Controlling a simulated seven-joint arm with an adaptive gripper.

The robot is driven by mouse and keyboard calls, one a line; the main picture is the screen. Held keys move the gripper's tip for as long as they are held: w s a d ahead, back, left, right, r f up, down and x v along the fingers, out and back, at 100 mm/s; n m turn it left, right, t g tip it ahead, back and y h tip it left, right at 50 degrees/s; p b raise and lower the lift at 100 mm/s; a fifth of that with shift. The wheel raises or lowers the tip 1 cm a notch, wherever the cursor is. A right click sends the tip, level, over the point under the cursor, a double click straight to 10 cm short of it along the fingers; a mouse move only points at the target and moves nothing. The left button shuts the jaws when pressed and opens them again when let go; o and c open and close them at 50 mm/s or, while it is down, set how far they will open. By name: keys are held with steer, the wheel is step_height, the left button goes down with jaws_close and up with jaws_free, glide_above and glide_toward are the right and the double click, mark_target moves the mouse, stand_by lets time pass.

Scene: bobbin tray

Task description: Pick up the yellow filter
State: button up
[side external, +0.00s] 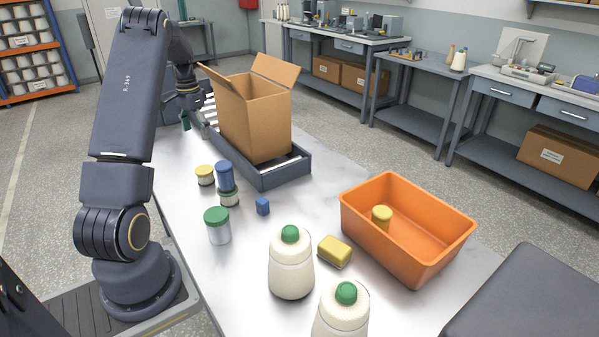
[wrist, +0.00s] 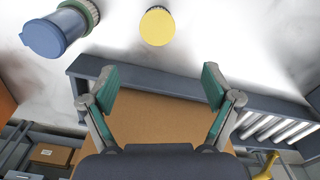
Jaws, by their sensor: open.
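A short cylinder with a yellow top and pale sides (side external: 205,175) stands upright on the table, left of a blue cylinder. In the wrist view its round yellow top (wrist: 157,26) shows near the top middle. A second yellow cylinder (side external: 381,217) is inside the orange bin. I cannot tell which one is the filter. A yellow block (side external: 335,250) lies on the table. My gripper (wrist: 160,82) is open with green fingertips apart, and nothing is held.
A blue cylinder (side external: 225,177) stands on a green-and-white one (side external: 228,198). A green-lidded jar (side external: 217,225), blue cube (side external: 262,206) and two cream bobbins (side external: 291,265) stand nearby. An open cardboard box (side external: 262,120) sits on the roller tray. The orange bin (side external: 440,262) is at right.

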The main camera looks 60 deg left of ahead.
mark_target(204, 169)
step_height(204, 169, down, 11)
steer(key=shift+r, duration=0.15)
steer(key=f, duration=0.5)
steer(key=shift+d+f, duration=0.15)
steer(key=shift+d, duration=0.1)
steer(key=c, duration=1.2)
